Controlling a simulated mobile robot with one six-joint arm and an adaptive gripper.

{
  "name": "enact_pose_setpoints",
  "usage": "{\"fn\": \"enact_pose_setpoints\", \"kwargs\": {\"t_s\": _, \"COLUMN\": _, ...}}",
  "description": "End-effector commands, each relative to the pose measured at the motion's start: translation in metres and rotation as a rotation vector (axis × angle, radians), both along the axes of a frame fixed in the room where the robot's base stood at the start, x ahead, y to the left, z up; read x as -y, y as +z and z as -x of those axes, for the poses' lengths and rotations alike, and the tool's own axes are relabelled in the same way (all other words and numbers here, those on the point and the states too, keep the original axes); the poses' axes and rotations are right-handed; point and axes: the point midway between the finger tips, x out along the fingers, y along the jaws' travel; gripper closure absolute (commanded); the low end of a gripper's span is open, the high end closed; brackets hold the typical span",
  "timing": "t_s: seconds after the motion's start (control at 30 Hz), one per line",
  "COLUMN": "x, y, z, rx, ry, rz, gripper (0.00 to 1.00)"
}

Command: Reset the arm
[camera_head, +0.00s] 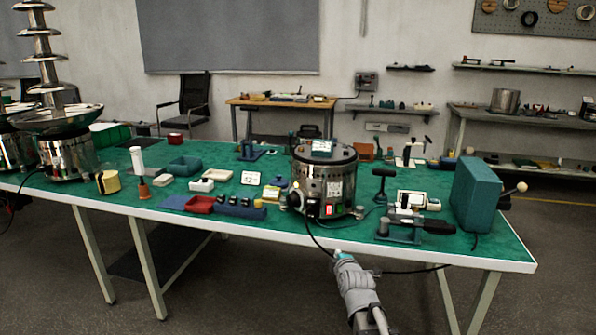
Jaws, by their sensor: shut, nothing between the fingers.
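My arm (357,288) rises from the bottom edge of the picture, right of centre. My gripper (340,255) is at its far end, just in front of the front edge of the green-topped table (250,232). The gripper is small in this view; it is shut and holds nothing. I cannot tell whether it touches the table edge. A steel cylindrical fountain base (313,182) with a red switch stands on the table beyond the gripper, apart from it.
A clamp-like tool (405,230) and a teal box (476,194) stand on the right. A black cable (312,236) hangs over the front edge near my arm. Small trays and a blue bin row (240,211) lie left. A tiered fountain (63,125) stands far left. Floor space in front is clear.

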Motion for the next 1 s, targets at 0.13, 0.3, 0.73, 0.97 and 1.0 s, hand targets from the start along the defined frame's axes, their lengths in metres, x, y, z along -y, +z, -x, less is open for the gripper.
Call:
{"fn": "enact_pose_setpoints", "kwargs": {"t_s": 0.13, "x": 0.001, "y": -0.027, "z": 0.016, "rx": -0.169, "ry": -0.047, "rz": -0.147, "gripper": 1.00}}
{"fn": "enact_pose_setpoints", "kwargs": {"t_s": 0.3, "x": 0.003, "y": -0.058, "z": 0.041, "rx": -0.380, "ry": -0.150, "rz": -0.323, "gripper": 1.00}}
{"fn": "enact_pose_setpoints", "kwargs": {"t_s": 0.73, "x": 0.016, "y": -0.115, "z": 0.126, "rx": -0.850, "ry": -0.615, "rz": -0.672, "gripper": 1.00}}
{"fn": "enact_pose_setpoints", "kwargs": {"t_s": 0.97, "x": 0.024, "y": -0.128, "z": 0.170, "rx": -1.005, "ry": -0.906, "rz": -0.772, "gripper": 1.00}}
{"fn": "enact_pose_setpoints", "kwargs": {"t_s": 1.0, "x": 0.025, "y": -0.129, "z": 0.176, "rx": -1.021, "ry": -0.948, "rz": -0.783, "gripper": 1.00}}
